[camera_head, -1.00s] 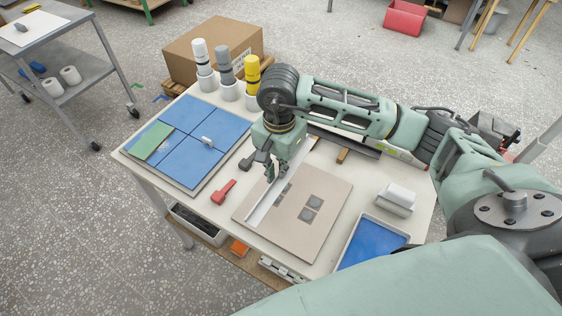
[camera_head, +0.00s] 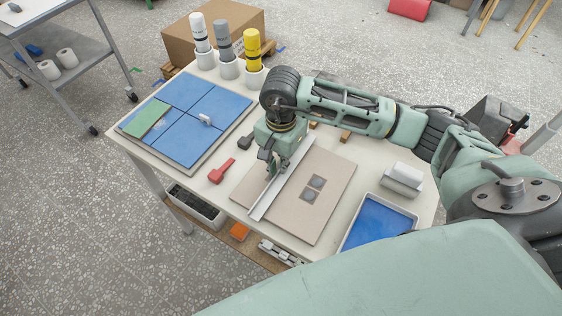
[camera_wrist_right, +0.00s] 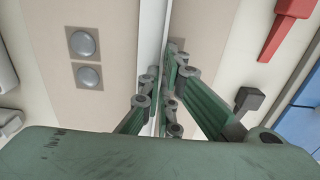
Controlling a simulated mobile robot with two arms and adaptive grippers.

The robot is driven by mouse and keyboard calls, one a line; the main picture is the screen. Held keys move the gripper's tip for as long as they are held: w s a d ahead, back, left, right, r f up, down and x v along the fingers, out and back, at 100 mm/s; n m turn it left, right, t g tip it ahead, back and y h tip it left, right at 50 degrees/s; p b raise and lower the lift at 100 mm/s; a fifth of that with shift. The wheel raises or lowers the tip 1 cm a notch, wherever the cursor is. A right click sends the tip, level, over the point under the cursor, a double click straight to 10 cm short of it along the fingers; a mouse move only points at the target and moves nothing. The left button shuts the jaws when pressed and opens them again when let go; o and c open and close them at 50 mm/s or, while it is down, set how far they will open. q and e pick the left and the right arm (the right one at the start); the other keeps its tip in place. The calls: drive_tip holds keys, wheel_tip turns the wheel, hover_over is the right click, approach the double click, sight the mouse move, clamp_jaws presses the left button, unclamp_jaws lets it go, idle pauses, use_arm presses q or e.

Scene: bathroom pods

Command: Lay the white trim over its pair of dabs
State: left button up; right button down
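The white trim (camera_head: 272,189) is a long narrow strip lying lengthwise over the left part of the beige board (camera_head: 325,212). My right gripper (camera_head: 272,170) points down and is shut on the trim near its middle; the wrist view shows the trim (camera_wrist_right: 151,35) running between the fingers (camera_wrist_right: 157,90). I cannot tell whether the trim touches the board. Two square grey patches with round dabs (camera_head: 318,181) (camera_head: 311,195) lie uncovered right of the trim; they also show in the wrist view (camera_wrist_right: 84,44). Any dabs beneath the trim are hidden. My left gripper is not in view.
A red tool (camera_head: 221,170) and a dark tool lie left of the board. A blue tiled panel (camera_head: 190,122) fills the table's left. White, grey and yellow tubes (camera_head: 252,48) stand behind. A blue-bottomed tray (camera_head: 378,222) and a white block (camera_head: 404,176) are at right.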

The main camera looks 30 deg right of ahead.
drive_tip(key=shift+f+b, duration=0.35)
drive_tip(key=shift+b, duration=0.1)
idle(1.0)
drive_tip(key=c, duration=2.5)
unclamp_jaws()
drive_tip(key=o, duration=0.6)
drive_tip(key=shift+o, duration=0.2)
drive_tip(key=o, duration=0.3)
drive_tip(key=shift+r+p, duration=1.2)
drive_tip(key=shift+r, duration=1.8)
